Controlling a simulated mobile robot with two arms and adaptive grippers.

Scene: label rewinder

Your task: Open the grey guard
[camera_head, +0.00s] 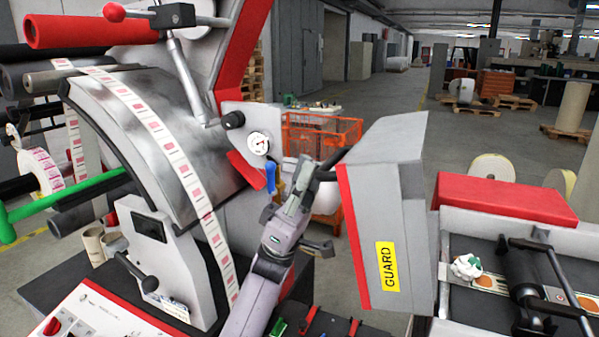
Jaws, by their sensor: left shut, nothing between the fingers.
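The grey guard (385,160) is a box-shaped cover with a red edge and a yellow GUARD label (387,266). It stands right of centre, angled out between the two machine sections. A dark handle-like bar (334,160) shows at its left edge. My left gripper (303,166) reaches up from the bottom centre, with its fingers shut and empty. Its tips are just left of the dark bar; I cannot tell whether they touch it. My right gripper is not in view.
The label rewinder with its curved metal plate (185,110) and label strip (150,115) fills the left. A red-topped machine section (505,198) with a black roller stands at the right. An orange crate (320,135) is behind. Open floor (400,100) lies beyond.

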